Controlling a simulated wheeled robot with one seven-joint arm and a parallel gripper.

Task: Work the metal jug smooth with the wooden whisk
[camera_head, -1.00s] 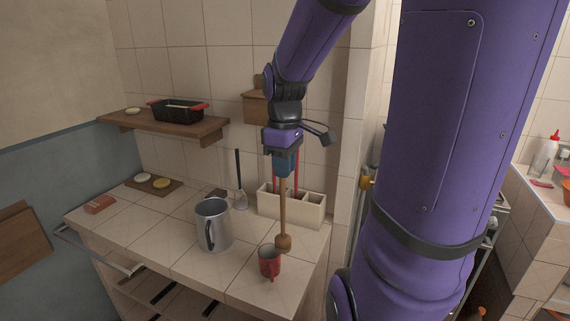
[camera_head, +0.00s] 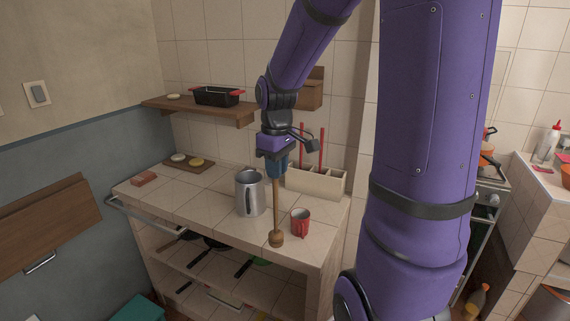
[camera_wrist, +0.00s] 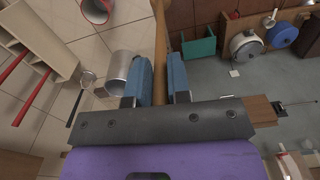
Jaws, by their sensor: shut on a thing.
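The metal jug (camera_head: 243,203), a grey open-topped vessel, stands upright on the tiled counter; it also shows in the wrist view (camera_wrist: 122,68). My gripper (camera_head: 276,167) is shut on the wooden whisk, with blue finger pads on either side of its handle in the wrist view (camera_wrist: 159,75). The wooden whisk (camera_head: 277,212) hangs nearly upright, its round head down. It is outside the jug, just right of it and toward the front edge of the counter. I cannot tell whether the head touches the tiles.
A red mug (camera_head: 300,222) stands close right of the whisk. A cream holder (camera_head: 318,184) with red-handled utensils is behind. A dark pan (camera_head: 216,97) sits on the wall shelf (camera_head: 200,109). A board (camera_head: 190,164) and a reddish block (camera_head: 144,178) lie left. The counter's front left is clear.

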